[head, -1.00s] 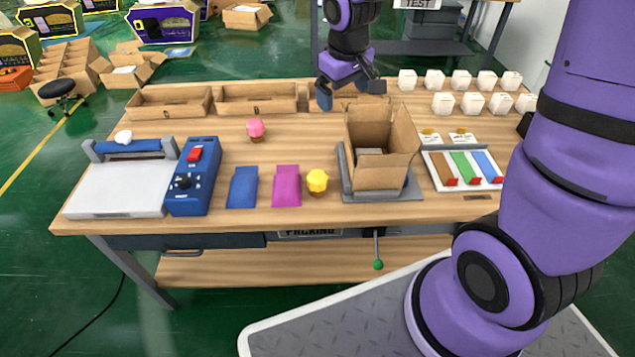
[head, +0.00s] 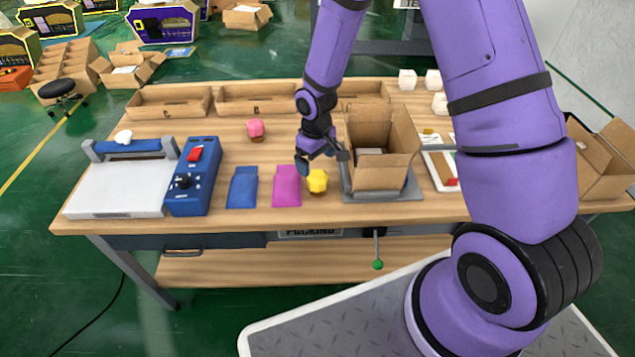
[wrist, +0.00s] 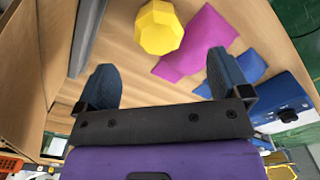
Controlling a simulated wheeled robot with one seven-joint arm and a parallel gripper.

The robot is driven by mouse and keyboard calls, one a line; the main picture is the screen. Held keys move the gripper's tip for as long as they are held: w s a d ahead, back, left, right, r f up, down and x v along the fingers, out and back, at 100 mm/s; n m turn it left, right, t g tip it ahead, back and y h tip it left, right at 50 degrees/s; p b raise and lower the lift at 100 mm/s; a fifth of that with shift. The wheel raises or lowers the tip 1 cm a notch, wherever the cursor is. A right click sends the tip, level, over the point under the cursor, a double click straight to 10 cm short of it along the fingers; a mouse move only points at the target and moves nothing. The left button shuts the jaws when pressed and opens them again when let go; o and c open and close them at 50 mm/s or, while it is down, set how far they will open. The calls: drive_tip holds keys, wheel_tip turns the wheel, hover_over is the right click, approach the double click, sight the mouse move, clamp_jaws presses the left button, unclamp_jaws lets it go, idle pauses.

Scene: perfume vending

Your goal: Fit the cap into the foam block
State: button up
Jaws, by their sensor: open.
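A yellow faceted piece (head: 317,181), which looks like the cap, stands on the table just left of the open carton; in the wrist view it is a yellow polygon (wrist: 160,27) beyond the fingers. My gripper (head: 322,163) is above and just behind it, low over the table. Its two blue fingers (wrist: 163,78) are spread wide with nothing between them. A pale grey piece (head: 370,151) shows inside the carton; I cannot tell whether it is the foam block. A pink-topped piece (head: 256,129) stands further back on the left.
The open carton (head: 378,172) stands right of my gripper on a grey tray (head: 400,196). A magenta packet (head: 286,188) and a blue packet (head: 242,189) lie left of the yellow piece. A blue control box (head: 193,178) is further left. Shallow cardboard trays (head: 257,104) line the back.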

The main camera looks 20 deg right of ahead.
sight(317, 174)
drive_tip(key=shift+s+d+f, duration=0.1)
drive_tip(key=shift+s+f, duration=0.05)
drive_tip(key=shift+f, duration=3.75)
drive_tip(key=c, duration=1.1)
drive_tip(key=shift+r, duration=0.15)
